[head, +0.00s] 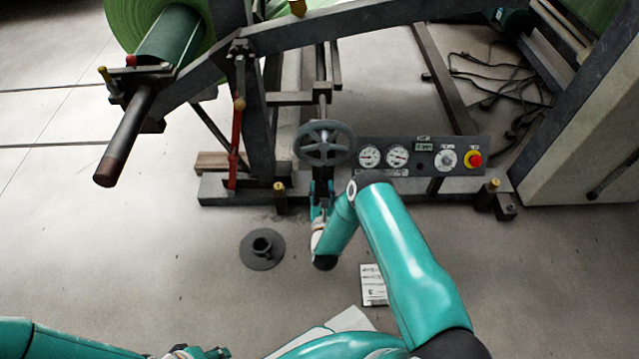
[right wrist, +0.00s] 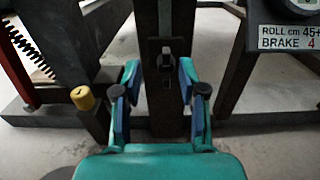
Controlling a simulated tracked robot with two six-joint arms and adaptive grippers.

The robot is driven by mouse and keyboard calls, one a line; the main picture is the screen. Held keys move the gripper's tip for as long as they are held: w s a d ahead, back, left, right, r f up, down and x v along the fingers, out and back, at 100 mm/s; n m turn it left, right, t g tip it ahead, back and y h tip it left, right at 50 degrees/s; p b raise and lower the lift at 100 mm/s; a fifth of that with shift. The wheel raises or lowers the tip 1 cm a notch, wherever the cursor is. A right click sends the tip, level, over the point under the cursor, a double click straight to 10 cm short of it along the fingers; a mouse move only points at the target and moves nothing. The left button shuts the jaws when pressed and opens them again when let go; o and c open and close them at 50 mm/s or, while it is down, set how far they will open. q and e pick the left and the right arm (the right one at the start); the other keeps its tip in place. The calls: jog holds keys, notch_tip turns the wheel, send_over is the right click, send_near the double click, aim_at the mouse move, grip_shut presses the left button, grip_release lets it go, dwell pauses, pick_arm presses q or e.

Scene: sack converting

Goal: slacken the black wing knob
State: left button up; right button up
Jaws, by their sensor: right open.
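The black wing knob (right wrist: 167,62) is on the front of a dark upright post in the right wrist view. It shows as a small dark upright piece, and its exact turn is hard to tell. My right gripper (right wrist: 158,78) is open, with one blue-padded finger to each side of the knob; I cannot tell whether either touches it. In the head view my right gripper (head: 321,192) is below the grey handwheel, at the post, and the knob is hidden there. My left gripper (head: 212,352) barely shows at the bottom edge, its fingers unclear.
The grey handwheel (head: 325,143) is just above my right gripper. A gauge panel (head: 423,157) with a red button is to its right. A yellow-capped post (right wrist: 83,98) stands left of the fingers. A black flanged disc (head: 262,249) lies on the clear floor in front.

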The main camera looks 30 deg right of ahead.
jog(key=shift+w+d, duration=0.25)
jog(key=shift+d, duration=0.15)
jog(key=shift+d, duration=0.1)
jog(key=shift+c, duration=0.2)
